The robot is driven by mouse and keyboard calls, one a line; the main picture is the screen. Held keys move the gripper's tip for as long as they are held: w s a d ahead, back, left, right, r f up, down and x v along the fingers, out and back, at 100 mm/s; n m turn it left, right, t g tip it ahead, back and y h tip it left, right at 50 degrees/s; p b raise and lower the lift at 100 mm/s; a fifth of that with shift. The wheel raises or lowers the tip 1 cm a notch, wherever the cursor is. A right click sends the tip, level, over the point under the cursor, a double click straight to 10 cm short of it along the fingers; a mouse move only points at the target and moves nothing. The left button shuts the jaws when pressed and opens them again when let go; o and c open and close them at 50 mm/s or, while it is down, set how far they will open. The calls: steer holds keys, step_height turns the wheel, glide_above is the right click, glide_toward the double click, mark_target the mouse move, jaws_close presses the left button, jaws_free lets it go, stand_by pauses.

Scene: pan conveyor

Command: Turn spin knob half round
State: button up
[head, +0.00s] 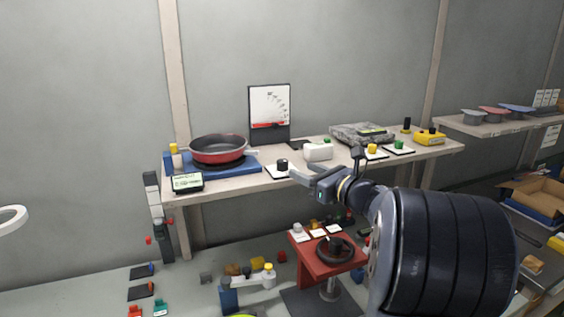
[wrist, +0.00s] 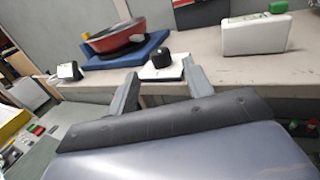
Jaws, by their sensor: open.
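A black knob (head: 282,164) stands on a white plate (head: 277,174) near the front edge of the shelf. In the wrist view the same black knob (wrist: 179,61) shows just beyond my fingers, roughly between them. I cannot read any label saying which knob is the spin knob. My gripper (head: 294,178) is open and empty, close in front of and to the right of this knob in the head view. In the wrist view my gripper (wrist: 160,76) has its two fingers well apart, with the knob not clasped.
A red pan (head: 218,148) sits on a blue base (head: 235,168) to the left, behind a small display (head: 187,182). A white box (head: 318,152) stands right of the knob. A red stand (head: 318,265) is below.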

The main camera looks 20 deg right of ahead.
mark_target(286, 164)
steer(key=p+x, duration=0.2)
steer(key=x, duration=0.7)
steer(key=shift+s, duration=0.1)
steer(key=shift+c, duration=0.4)
steer(key=c, duration=0.9)
steer(key=shift+o, duration=0.2)
steer(key=shift+f+h+b, duration=0.1)
steer(key=shift+h+b, duration=0.2)
steer(key=shift+b, duration=0.15)
